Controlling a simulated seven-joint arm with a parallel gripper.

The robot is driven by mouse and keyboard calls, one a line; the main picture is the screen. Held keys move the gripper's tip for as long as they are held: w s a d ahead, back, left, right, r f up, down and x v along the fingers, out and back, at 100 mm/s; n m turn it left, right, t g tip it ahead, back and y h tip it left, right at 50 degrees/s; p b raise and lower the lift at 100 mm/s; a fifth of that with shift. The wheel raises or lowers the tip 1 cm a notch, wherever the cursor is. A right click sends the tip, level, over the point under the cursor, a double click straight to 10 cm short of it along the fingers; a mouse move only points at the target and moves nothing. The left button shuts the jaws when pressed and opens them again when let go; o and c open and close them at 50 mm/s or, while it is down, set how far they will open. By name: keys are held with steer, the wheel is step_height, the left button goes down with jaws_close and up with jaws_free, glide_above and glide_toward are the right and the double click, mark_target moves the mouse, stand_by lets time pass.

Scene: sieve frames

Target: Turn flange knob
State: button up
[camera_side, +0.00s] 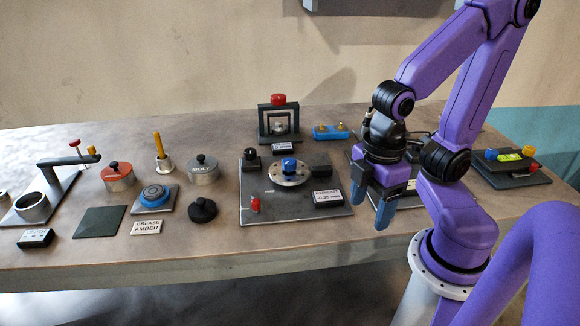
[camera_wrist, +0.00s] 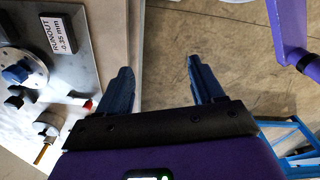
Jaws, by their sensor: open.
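The flange (camera_side: 289,176) is a silvery round disc on a grey plate (camera_side: 258,190) in the middle of the table, with a blue knob (camera_side: 289,164) at its centre. The knob (camera_wrist: 18,72) and flange (camera_wrist: 35,66) also show at the left edge of the wrist view. My gripper (camera_side: 374,212) hangs to the right of the plate, by the table's front edge, apart from the knob. In the wrist view my gripper (camera_wrist: 156,76) has its two blue fingers spread with nothing between them. The floor shows between and beyond the fingers.
A label block reading RUNOUT (camera_wrist: 61,35) and a red-tipped piece (camera_side: 255,203) sit on the plate. A black frame with a red top (camera_side: 278,100) stands behind. A dark round weight (camera_side: 202,210) and a lidded tin (camera_side: 202,172) stand left. A yellow-and-blue device (camera_side: 510,160) is at the right.

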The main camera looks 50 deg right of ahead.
steer(key=w+a+r+m+g, duration=0.1)
steer(key=w+a+r+m, duration=0.15)
steer(key=w+m, duration=0.55)
step_height(320, 180, up, 4)
steer(key=m+g+y, duration=0.2)
steer(key=m+y, duration=0.1)
steer(key=m, duration=1.1)
glide_above(289, 160)
steer(key=w+d, duration=0.5)
steer(key=x, duration=1.7)
steer(key=shift+s+f, duration=0.2)
steer(key=shift+s, duration=0.15)
steer(key=c, duration=1.1)
